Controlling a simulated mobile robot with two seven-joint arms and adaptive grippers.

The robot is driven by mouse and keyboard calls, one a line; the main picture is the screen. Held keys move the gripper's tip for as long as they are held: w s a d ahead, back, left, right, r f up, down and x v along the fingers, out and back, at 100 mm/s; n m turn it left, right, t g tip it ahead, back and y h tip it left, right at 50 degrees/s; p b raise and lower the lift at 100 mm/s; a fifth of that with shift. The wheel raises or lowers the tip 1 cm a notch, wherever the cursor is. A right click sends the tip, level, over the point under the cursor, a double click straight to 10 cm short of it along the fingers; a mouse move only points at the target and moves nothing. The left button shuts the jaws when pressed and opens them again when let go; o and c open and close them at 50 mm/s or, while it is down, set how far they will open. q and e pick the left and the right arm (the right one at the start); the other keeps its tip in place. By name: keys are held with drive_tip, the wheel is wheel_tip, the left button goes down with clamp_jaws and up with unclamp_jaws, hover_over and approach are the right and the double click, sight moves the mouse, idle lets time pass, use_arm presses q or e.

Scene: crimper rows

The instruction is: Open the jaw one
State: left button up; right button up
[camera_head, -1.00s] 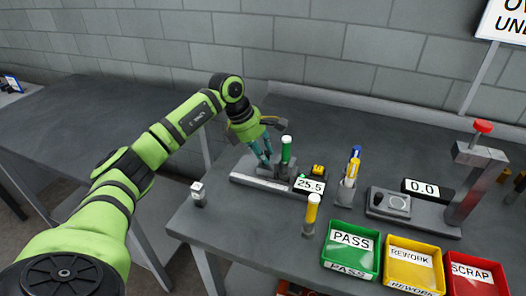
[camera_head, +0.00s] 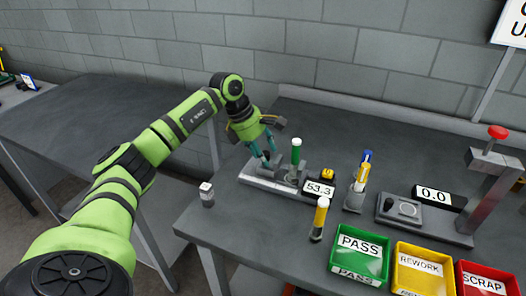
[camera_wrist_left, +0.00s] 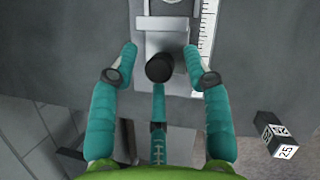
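The measuring device (camera_head: 252,181) is a grey rail near the bench's left end, with a display (camera_head: 320,188) reading 53.3. A green-topped cylinder (camera_head: 296,155) stands upright at it. My left gripper (camera_head: 265,160) is over the rail, left of that cylinder. In the left wrist view, its teal fingers (camera_wrist_left: 159,68) are spread around a black round knob (camera_wrist_left: 159,66) on a grey sliding block (camera_wrist_left: 167,38). Gaps show between the side fingers and the knob; the lower finger reaches its edge. A ruler scale (camera_wrist_left: 203,40) runs beside the block. My right gripper is out of view.
A yellow-and-white cylinder (camera_head: 320,218) stands in front of the device. A small marked block (camera_head: 207,194) is near the left edge. Right are a marker holder (camera_head: 357,191), a 0.0 gauge (camera_head: 434,195), a red-topped stand (camera_head: 486,190) and PASS (camera_head: 342,272), REWORK and SCRAP bins.

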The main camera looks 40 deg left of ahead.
use_arm(q)
drive_tip(key=v, duration=1.2)
